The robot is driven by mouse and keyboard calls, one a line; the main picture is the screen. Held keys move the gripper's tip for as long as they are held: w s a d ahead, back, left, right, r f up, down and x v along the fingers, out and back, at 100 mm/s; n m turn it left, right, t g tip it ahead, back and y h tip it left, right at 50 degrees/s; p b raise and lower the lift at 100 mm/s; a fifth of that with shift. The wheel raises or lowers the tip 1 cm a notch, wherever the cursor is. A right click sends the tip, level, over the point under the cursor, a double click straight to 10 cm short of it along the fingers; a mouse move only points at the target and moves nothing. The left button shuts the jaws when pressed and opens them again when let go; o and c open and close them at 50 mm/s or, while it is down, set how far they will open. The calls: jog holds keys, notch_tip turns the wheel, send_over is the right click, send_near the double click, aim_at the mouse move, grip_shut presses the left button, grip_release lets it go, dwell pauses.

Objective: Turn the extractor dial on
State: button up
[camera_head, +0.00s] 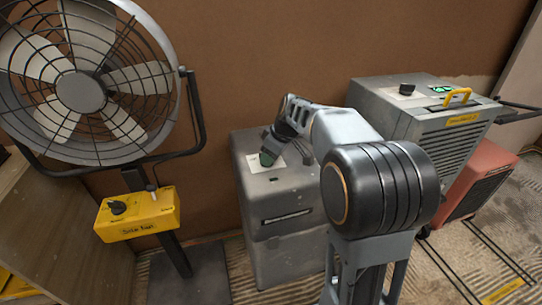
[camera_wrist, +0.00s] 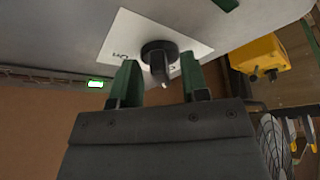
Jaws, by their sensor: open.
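The black extractor dial (camera_wrist: 159,55) sits on a white label plate (camera_wrist: 118,40) on the grey cabinet's top in the wrist view. Its pointer ridge points down in that picture. Small lettering on the plate is too small to read surely. In the head view the plate (camera_head: 251,164) shows on the grey cabinet (camera_head: 283,192), and my gripper hides the dial. My gripper (camera_head: 268,157) is tilted down at the plate. Its two green fingers (camera_wrist: 162,82) are open and apart, one either side of the dial's lower part, seemingly not touching it.
A large fan (camera_head: 80,92) with a yellow control box (camera_head: 137,213) stands left. A grey machine (camera_head: 432,110) with its own black dial (camera_head: 407,89) and a red-orange unit (camera_head: 480,180) stand right. A brown wall is close behind. A small green light (camera_wrist: 95,84) glows in the wrist view.

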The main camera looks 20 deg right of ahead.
jog(key=shift+c, duration=0.2)
grip_shut()
dwell(0.3)
jog(key=m, duration=0.1)
jog(key=m+h+p, duration=0.1)
jog(key=m, duration=0.1)
jog(key=m+t+p, duration=0.1)
jog(key=shift+s+a+r+m+h, duration=0.1)
jog(key=shift+s+a+m+h, duration=0.1)
jog(key=shift+a+m+h, duration=0.15)
jog(key=m, duration=0.1)
jog(key=m+h+p, duration=0.1)
jog(key=m, duration=0.1)
jog(key=m+p, duration=0.1)
jog(key=shift+a+m+h, duration=0.3)
jog(key=shift+m+h, duration=0.05)
jog(key=m, duration=0.1)
jog(key=m+h, duration=0.1)
jog(key=m, duration=0.1)
jog(key=m+h, duration=0.1)
jog(key=m, duration=0.1)
jog(key=shift+a+f, duration=0.2)
jog(key=shift+a, duration=0.15)
jog(key=shift+w+a+m+g+h+b, duration=0.1)
jog(key=shift+m+g+h+b, duration=0.15)
jog(key=shift+m, duration=0.65)
jog(key=shift+w+a+m+g+h+b, duration=0.1)
jog(key=shift+m+g+h, duration=0.15)
jog(key=shift+m, duration=0.65)
